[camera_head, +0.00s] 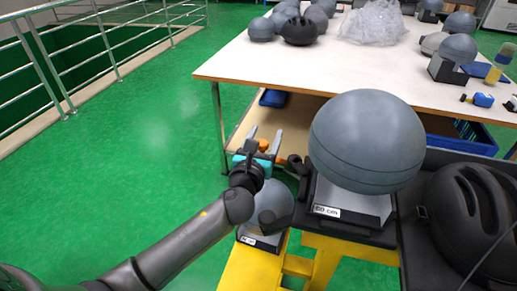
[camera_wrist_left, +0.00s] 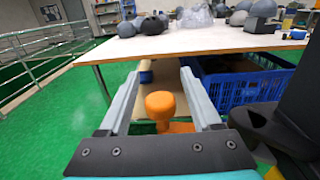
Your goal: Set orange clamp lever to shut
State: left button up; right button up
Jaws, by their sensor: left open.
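The orange clamp lever shows as a round orange knob (camera_wrist_left: 160,105) on an orange stem in the left wrist view. In the head view a small part of the orange lever (camera_head: 263,145) shows between the fingers of my left gripper (camera_head: 264,135). The gripper is open, with one finger to each side of the knob and a gap on both sides in the wrist view (camera_wrist_left: 154,92). I cannot tell how far the knob lies beyond the fingertips or whether the clamp is shut. The lever's lower part is hidden by the gripper. My right gripper is not in view.
A large grey headform (camera_head: 367,140) on a labelled stand is right of the gripper, with a black helmet (camera_head: 468,215) beyond it. A smaller headform (camera_head: 270,207) is below the wrist. A white-topped table (camera_head: 330,70) stands behind. Green floor (camera_head: 150,130) lies open at left.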

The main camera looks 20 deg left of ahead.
aim_at(261, 146)
pick_arm(q)
jog(key=s, duration=0.3)
jog(key=shift+s+d+p, duration=0.25)
jog(key=shift+s+p, duration=0.05)
jog(key=shift+p, duration=0.1)
jog(key=s+d, duration=0.1)
jog(key=s, duration=1)
jog(key=shift+d+p, duration=0.2)
jog(key=shift+p, duration=0.25)
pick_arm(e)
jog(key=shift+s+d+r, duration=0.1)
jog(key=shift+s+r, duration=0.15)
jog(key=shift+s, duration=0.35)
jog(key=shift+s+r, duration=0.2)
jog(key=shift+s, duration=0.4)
pick_arm(q)
jog(key=shift+s, duration=0.1)
